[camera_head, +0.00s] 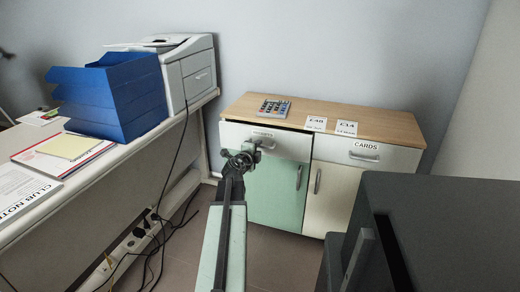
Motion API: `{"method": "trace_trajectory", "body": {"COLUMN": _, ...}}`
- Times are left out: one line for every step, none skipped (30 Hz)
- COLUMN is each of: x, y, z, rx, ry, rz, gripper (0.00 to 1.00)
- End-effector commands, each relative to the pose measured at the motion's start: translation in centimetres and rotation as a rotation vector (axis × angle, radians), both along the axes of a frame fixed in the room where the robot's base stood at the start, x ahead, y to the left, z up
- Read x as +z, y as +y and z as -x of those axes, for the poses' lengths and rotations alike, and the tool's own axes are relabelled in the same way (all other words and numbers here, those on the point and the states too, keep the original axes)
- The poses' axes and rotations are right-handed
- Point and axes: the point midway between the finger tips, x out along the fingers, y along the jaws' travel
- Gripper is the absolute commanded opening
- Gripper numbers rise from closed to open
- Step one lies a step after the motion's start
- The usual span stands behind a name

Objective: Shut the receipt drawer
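A low cabinet (378,119) with a wooden top stands against the back wall. Its left drawer (289,145) has a white front with a small label too faint to read. A dark gap along its top and right edge shows it standing slightly out. The right drawer (336,153) is labelled CARDS and looks flush. My gripper (248,154) is in front of the left drawer, close to its handle, which it partly hides. I cannot tell whether it touches the drawer or whether its fingers are open.
A desk (130,153) on the left holds a blue tray stack (108,97), a printer (188,72) and papers. Cables (150,240) hang below it. A dark grey unit (440,225) stands at the front right.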

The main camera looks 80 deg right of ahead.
Motion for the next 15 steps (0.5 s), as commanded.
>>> {"method": "trace_trajectory", "body": {"x": -0.5, "y": -1.4, "z": 0.2, "rx": -0.001, "ry": 0.000, "rz": 0.000, "gripper": 0.33}}
{"method": "trace_trajectory", "body": {"x": -0.6, "y": -1.9, "z": 0.3, "rx": -0.001, "ry": 0.000, "rz": 0.000, "gripper": 0.33}}
{"method": "trace_trajectory", "body": {"x": -0.7, "y": -2.5, "z": 0.4, "rx": -0.001, "ry": 0.000, "rz": 0.000, "gripper": 0.33}}
{"method": "trace_trajectory", "body": {"x": -0.7, "y": -2.8, "z": 0.5, "rx": -0.001, "ry": 0.000, "rz": 0.000, "gripper": 0.33}}
{"method": "trace_trajectory", "body": {"x": -0.8, "y": -3.1, "z": 0.6, "rx": -0.001, "ry": 0.000, "rz": 0.000, "gripper": 0.33}}
{"method": "trace_trajectory", "body": {"x": -0.8, "y": -3.3, "z": 0.6, "rx": 0.000, "ry": 0.000, "rz": 0.000, "gripper": 0.33}}
{"method": "trace_trajectory", "body": {"x": -0.8, "y": -3.4, "z": 0.7, "rx": 0.000, "ry": 0.000, "rz": 0.000, "gripper": 0.33}}
{"method": "trace_trajectory", "body": {"x": -0.8, "y": -3.4, "z": 0.7, "rx": 0.000, "ry": 0.000, "rz": 0.000, "gripper": 0.33}}
{"method": "trace_trajectory", "body": {"x": -0.7, "y": -3.4, "z": 0.7, "rx": 0.000, "ry": 0.000, "rz": 0.000, "gripper": 0.33}}
{"method": "trace_trajectory", "body": {"x": -0.7, "y": -3.3, "z": 0.7, "rx": 0.000, "ry": 0.000, "rz": 0.000, "gripper": 0.33}}
{"method": "trace_trajectory", "body": {"x": -0.7, "y": -3.3, "z": 0.7, "rx": 0.000, "ry": 0.000, "rz": 0.000, "gripper": 0.33}}
{"method": "trace_trajectory", "body": {"x": -0.7, "y": -3.3, "z": 0.7, "rx": 0.000, "ry": 0.000, "rz": 0.000, "gripper": 0.33}}
{"method": "trace_trajectory", "body": {"x": -0.7, "y": -3.3, "z": 0.7, "rx": 0.000, "ry": 0.000, "rz": 0.000, "gripper": 0.33}}
{"method": "trace_trajectory", "body": {"x": -0.7, "y": -3.3, "z": 0.7, "rx": 0.000, "ry": 0.000, "rz": 0.000, "gripper": 0.25}}
{"method": "trace_trajectory", "body": {"x": -0.7, "y": -3.3, "z": 0.7, "rx": 0.000, "ry": 0.000, "rz": 0.000, "gripper": 0.14}}
